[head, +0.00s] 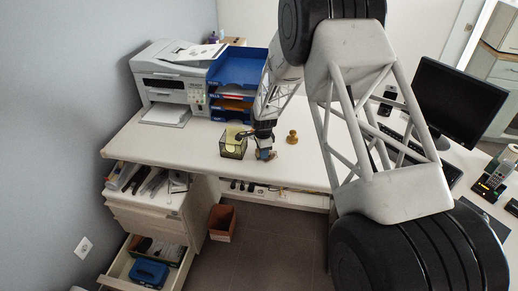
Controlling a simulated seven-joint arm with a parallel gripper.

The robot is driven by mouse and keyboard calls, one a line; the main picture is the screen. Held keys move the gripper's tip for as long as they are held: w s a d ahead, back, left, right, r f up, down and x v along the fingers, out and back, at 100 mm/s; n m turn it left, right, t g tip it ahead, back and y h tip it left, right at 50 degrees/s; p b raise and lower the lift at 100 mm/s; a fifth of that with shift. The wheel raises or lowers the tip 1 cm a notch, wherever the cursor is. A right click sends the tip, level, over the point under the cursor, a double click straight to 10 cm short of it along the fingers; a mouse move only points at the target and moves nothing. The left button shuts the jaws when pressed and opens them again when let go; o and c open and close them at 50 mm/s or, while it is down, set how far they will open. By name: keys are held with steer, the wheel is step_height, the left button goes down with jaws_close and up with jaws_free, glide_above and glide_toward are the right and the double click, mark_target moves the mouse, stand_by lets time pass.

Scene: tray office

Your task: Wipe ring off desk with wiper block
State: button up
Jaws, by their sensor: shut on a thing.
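My gripper (264,147) is low over the front part of the white desk (200,150), pointing down. It is shut on a small blue block (264,155), which looks like the wiper block. The block is at or just above the desk top near its front edge; I cannot tell if it touches. A small brownish patch (273,154) shows just right of the block. It may be part of the ring, but it is too small to be sure, and my gripper may hide more.
A dark mesh holder with yellow notes (233,144) stands close left of my gripper. A brass-coloured stamp-like object (292,136) stands to the right. Blue stacked trays (235,75) and a printer (170,80) stand behind. A monitor (455,100) is at the right.

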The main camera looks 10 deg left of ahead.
mark_target(278, 156)
steer(key=shift+d+f, duration=0.1)
steer(key=shift+d, duration=3)
steer(key=shift+w+d, duration=0.15)
steer(key=shift+w, duration=0.4)
steer(key=shift+a, duration=0.95)
steer(key=shift+s+a, duration=0.1)
steer(key=shift+a, duration=1.4)
steer(key=shift+a+r, duration=0.2)
steer(key=shift+a, duration=0.6)
steer(key=shift+a+f, duration=0.15)
steer(key=shift+a, duration=0.55)
steer(key=shift+a+f, duration=0.1)
steer(key=shift+a, duration=0.25)
steer(key=shift+w+d, duration=0.15)
steer(key=shift+w, duration=0.35)
steer(key=shift+d+r, duration=0.35)
steer(key=shift+d, duration=0.4)
steer(key=shift+d+f, duration=0.25)
steer(key=shift+d, duration=3.15)
steer(key=shift+r, duration=4)
